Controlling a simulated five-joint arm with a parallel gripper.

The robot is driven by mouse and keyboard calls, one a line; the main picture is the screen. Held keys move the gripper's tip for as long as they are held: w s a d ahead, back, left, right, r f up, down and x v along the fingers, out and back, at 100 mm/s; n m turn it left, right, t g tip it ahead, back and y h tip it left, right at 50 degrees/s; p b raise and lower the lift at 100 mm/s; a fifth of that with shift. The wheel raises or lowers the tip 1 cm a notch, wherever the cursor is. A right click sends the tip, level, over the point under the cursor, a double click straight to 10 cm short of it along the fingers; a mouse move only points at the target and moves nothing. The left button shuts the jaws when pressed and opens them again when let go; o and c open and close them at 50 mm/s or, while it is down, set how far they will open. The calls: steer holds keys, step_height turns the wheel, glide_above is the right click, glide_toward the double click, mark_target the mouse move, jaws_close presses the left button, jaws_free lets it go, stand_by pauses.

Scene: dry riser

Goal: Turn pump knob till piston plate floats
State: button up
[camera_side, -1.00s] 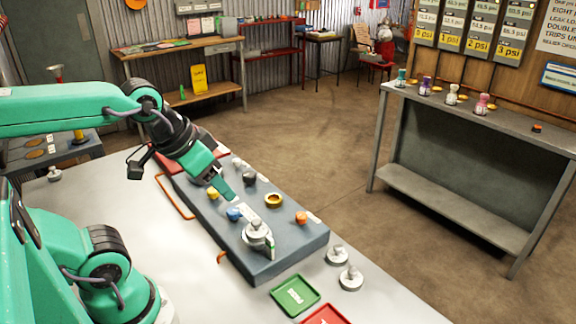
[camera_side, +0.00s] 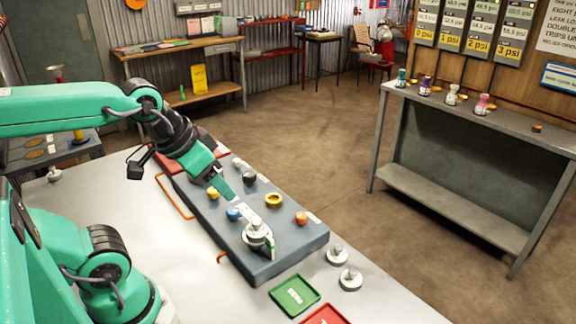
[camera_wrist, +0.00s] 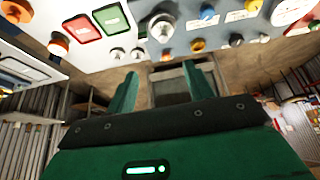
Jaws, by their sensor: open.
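A dark grey panel (camera_side: 292,240) on the light table bears several knobs: blue (camera_side: 233,214), yellow (camera_side: 213,193), black (camera_side: 250,179) and orange (camera_side: 301,217). No readable label shows which is the pump knob. My gripper (camera_side: 230,194) is open above the panel, near the blue, yellow and black knobs. In the wrist view its fingers (camera_wrist: 162,84) are apart with nothing between them; the blue knob (camera_wrist: 207,12) is at the top.
Silver weights (camera_side: 337,255) stand beside the panel's front end. A green tray (camera_side: 295,296) and a red tray (camera_side: 328,316) lie near the table's front. An orange frame (camera_side: 174,196) lies by the panel's left side. A grey bench (camera_side: 480,120) stands at right.

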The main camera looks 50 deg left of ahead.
steer(key=shift+o, duration=0.2)
steer(key=shift+o, duration=0.6)
steer(key=w+a+n+g, duration=0.3)
steer(key=w+a+n, duration=0.3)
steer(key=w+a, duration=0.45)
steer(key=w+a+f+n, duration=0.2)
steer(key=w+a+f, duration=0.1)
steer(key=a, duration=0.1)
steer(key=w+a+f+n+g, duration=0.1)
steer(key=w+a+f+n, duration=0.1)
steer(key=w+a+f, duration=0.1)
steer(key=w+a+f+n+g, duration=0.1)
steer(key=w+a+f+n, duration=0.1)
steer(key=w+a+f, duration=0.1)
steer(key=shift+w+a+f, duration=0.1)
steer(key=shift+w+a, duration=0.15)
steer(key=shift+a, duration=0.25)
steer(key=shift+w+a+f, duration=0.1)
steer(key=shift+w+a, duration=0.15)
steer(key=shift+a, duration=0.2)
steer(key=shift+w+a+f+n+g, duration=0.1)
steer(key=shift+a+f+n+g, duration=0.2)
steer(key=shift+a+f, duration=0.15)
